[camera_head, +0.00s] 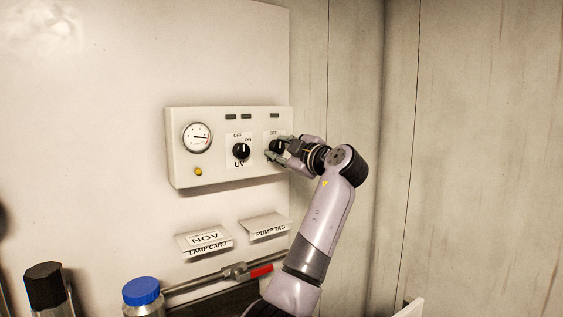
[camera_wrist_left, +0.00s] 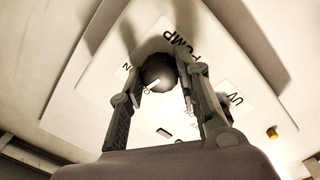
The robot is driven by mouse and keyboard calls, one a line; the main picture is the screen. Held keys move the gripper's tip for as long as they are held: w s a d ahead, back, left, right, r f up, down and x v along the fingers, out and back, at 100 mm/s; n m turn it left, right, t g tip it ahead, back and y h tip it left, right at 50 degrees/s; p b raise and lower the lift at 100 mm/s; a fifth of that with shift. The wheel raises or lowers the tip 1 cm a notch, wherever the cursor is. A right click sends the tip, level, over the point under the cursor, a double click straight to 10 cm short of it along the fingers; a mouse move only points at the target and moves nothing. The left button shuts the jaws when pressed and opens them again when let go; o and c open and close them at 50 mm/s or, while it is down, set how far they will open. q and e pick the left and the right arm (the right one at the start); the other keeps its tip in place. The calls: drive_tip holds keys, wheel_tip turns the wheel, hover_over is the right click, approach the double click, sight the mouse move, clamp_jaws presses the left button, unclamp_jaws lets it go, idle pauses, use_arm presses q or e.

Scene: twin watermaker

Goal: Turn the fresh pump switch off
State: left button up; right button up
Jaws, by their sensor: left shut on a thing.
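The pump switch (camera_head: 276,147) is a black round knob at the right of the white control panel (camera_head: 215,170). In the left wrist view the knob (camera_wrist_left: 158,70) sits between my fingers, by the partly covered PUMP lettering. My left gripper (camera_head: 280,149) is shut on it and hides part of it in the head view. In the wrist view the gripper (camera_wrist_left: 160,78) has a finger on each side of the knob. A short white mark on the knob slants toward the lower left there. My right gripper is not in view.
The UV knob (camera_head: 241,151) is close left of the pump switch. A gauge (camera_head: 197,137) and yellow button (camera_head: 198,171) are farther left. Below are the lamp card (camera_head: 205,241), pump tag (camera_head: 265,229), a red-handled valve (camera_head: 261,271) and a blue-capped bottle (camera_head: 141,291).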

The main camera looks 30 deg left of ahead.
use_arm(q)
drive_tip(key=shift+f+n+b, duration=0.15)
drive_tip(key=shift+n+b, duration=0.15)
drive_tip(key=shift+n, duration=0.7)
drive_tip(key=o, duration=1.1)
drive_tip(key=shift+o, duration=0.2)
drive_tip(key=shift+d, duration=0.1)
drive_tip(key=v, duration=1.2)
